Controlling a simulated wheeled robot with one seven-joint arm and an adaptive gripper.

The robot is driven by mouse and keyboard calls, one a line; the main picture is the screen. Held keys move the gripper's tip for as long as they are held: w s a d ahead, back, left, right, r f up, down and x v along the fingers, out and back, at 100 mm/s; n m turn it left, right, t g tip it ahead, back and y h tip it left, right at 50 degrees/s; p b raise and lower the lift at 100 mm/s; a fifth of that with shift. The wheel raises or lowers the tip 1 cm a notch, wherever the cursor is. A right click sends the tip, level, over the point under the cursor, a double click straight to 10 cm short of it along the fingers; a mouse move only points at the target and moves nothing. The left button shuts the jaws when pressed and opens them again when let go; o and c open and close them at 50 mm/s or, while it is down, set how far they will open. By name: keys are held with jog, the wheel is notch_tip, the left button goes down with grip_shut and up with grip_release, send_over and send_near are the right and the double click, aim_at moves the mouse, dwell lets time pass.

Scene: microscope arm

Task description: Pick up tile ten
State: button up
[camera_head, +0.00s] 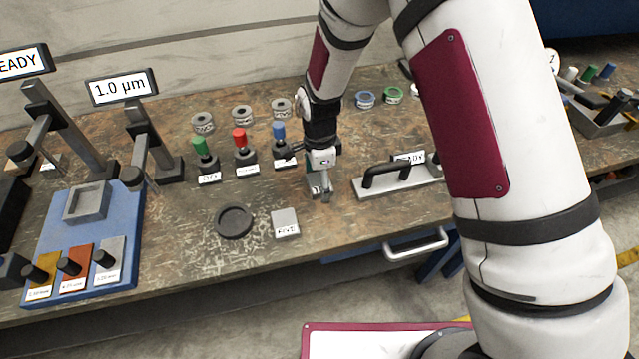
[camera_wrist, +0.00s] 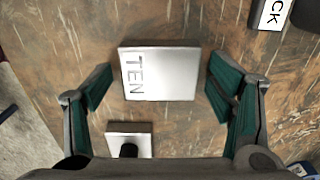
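Tile ten (camera_wrist: 165,75) is a square, light metallic tile with "TEN" along its left side in the wrist view. It lies flat on the brown mottled worktop. My gripper (camera_head: 322,193) is open above it, with a dark green-padded finger on each side of the tile in the wrist view. A gap shows between each finger and the tile, so neither appears to touch it. In the head view the gripper mostly hides this tile. A second grey tile (camera_head: 285,222) with a label lies to the left of my gripper and nearer the front edge.
A flat plate with a black handle (camera_head: 395,180) lies right of my gripper. Blue, red (camera_head: 240,140) and green knobbed pieces stand to its left. A round black dish (camera_head: 235,221) sits near the front. A blue tray (camera_head: 128,225) is at left.

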jog(key=c, duration=1.4)
jog(key=shift+r, duration=0.15)
